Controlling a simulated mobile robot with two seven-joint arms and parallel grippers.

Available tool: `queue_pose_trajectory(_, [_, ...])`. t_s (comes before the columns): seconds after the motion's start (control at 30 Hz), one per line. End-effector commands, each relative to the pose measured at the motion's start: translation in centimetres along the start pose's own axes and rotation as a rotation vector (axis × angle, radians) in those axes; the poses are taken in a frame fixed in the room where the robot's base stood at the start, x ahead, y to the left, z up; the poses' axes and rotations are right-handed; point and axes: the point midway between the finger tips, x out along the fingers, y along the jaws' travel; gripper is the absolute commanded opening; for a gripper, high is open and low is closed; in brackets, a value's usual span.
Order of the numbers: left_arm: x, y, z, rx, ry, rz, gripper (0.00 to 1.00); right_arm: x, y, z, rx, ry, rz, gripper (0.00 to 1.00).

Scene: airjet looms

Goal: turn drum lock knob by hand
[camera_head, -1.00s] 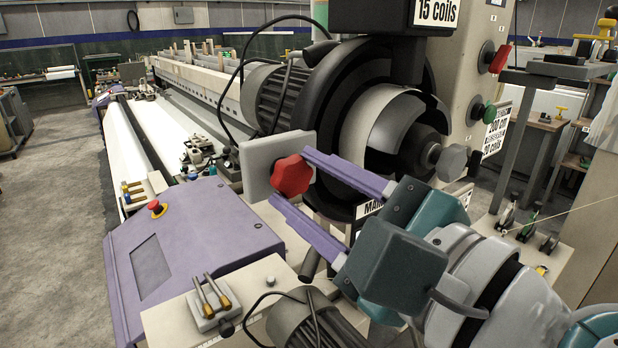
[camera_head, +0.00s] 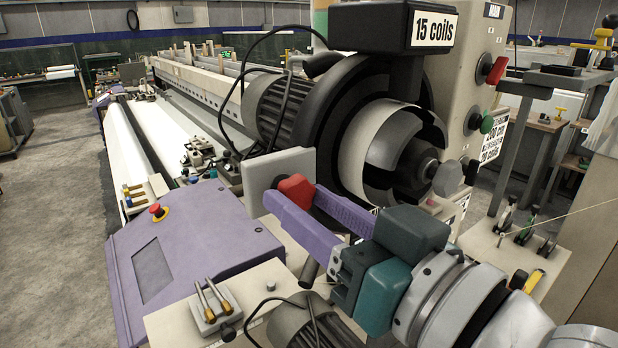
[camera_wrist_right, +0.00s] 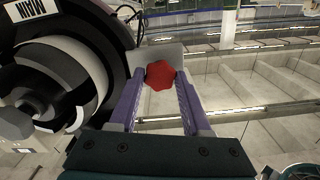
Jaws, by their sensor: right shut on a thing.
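The red knob (camera_head: 296,190) sits on the front of a grey plate (camera_head: 278,170), left of the dark round drum unit (camera_head: 390,150). My right gripper (camera_head: 292,203) comes in from the right, its purple fingers shut on the red knob. In the head view the fingers hide part of the knob. In the right wrist view the red knob (camera_wrist_right: 160,75) lies between the two finger tips, with the grey plate behind it. A second, grey knob (camera_head: 447,179) is on the drum's front. My left gripper is not in view.
A control post with a red knob (camera_head: 496,70) and a green knob (camera_head: 487,124) stands behind the drum, near the "15 coils" box (camera_head: 434,28). A purple loom cover (camera_head: 190,245) with a red button (camera_head: 157,210) is at left. Grey floor is clear at far left.

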Motion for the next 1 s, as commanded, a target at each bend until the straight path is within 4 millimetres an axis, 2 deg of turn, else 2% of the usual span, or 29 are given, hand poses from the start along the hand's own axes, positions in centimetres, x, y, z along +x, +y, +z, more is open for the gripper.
queue_pose_trajectory(0.03, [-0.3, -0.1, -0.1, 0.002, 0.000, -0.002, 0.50, 0.0, -0.1, -0.2, -0.087, 0.000, -0.001, 0.08])
queue_pose_trajectory(0.07, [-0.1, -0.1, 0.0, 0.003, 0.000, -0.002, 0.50, 0.0, 0.0, 0.0, -0.091, 0.001, 0.000, 0.50])
queue_pose_trajectory(0.3, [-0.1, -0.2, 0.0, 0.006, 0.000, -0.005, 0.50, 0.0, 0.0, 0.0, -0.077, 0.002, 0.001, 0.75])
queue_pose_trajectory(0.57, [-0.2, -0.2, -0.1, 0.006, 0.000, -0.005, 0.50, -0.1, 0.0, -0.1, -0.074, 0.001, 0.001, 0.75])
queue_pose_trajectory(1.0, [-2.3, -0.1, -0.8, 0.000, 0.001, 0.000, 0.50, -4.7, 0.0, -0.1, -0.073, -0.001, 0.002, 0.75])
